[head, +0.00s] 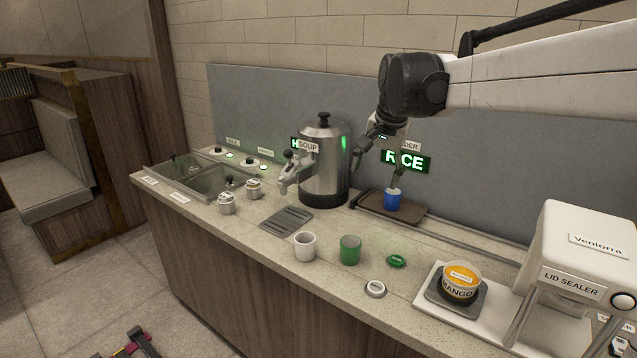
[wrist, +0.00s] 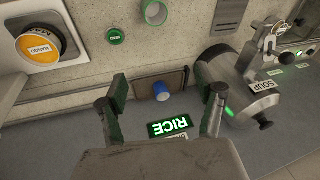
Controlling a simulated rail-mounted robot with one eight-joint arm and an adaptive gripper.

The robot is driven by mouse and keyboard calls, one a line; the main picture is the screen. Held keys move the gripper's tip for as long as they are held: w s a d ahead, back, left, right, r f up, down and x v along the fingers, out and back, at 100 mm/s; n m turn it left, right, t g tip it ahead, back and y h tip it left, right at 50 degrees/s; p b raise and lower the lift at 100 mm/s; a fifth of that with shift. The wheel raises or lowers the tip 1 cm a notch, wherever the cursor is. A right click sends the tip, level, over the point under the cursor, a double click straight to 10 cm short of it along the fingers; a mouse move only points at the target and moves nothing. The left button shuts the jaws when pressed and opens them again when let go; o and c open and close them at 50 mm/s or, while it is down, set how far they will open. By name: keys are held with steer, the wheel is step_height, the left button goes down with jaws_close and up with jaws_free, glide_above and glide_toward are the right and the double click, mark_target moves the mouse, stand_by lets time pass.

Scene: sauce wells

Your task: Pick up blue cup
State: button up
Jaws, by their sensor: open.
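The blue cup (head: 393,201) stands on a brown tray (head: 419,212) at the back of the counter, below the lit RICE sign. It also shows small in the wrist view (wrist: 161,92), between the two fingers in the picture. My gripper (wrist: 166,88) is open and empty, with its fingers spread wide. In the head view it hangs above the tray, close to the RICE sign, and one finger overlaps the sign just above the cup. The gap between fingers and cup is hard to judge.
The steel soup urn (head: 324,165) stands left of the tray. A white cup (head: 305,246), a green cup (head: 350,250) and lids are nearer the front. The lid sealer (head: 585,260) and a mango tub (head: 461,282) are at right. The back wall is close behind the tray.

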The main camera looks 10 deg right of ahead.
steer(key=w+d+m+p, duration=0.2)
steer(key=w+d, duration=0.2)
steer(key=w, duration=0.4)
steer(key=m+g+y+p, duration=0.1)
steer(key=m+g+p, duration=0.35)
steer(key=m, duration=0.35)
glide_above(391, 201)
steer(key=w+d, duration=0.2)
steer(key=w, duration=0.1)
step_height(391, 201, down, 16)
steer(key=shift+s+d+f+t+y+p, duration=0.1)
steer(key=shift+f+t+y+p, duration=0.1)
steer(key=shift+f, duration=0.2)
steer(key=shift+s+f+t+y+p, duration=0.1)
steer(key=shift+f+t, duration=0.05)
steer(key=shift+f, duration=0.25)
steer(key=shift+s+a+f+p, duration=0.1)
steer(key=shift+a+f+p, duration=0.15)
steer(key=shift+f, duration=1.5)
steer(key=shift+s+a+f+p, duration=0.1)
steer(key=shift+a+f, duration=0.2)
steer(key=shift+f, duration=1.45)
steer(key=c, duration=1.3)
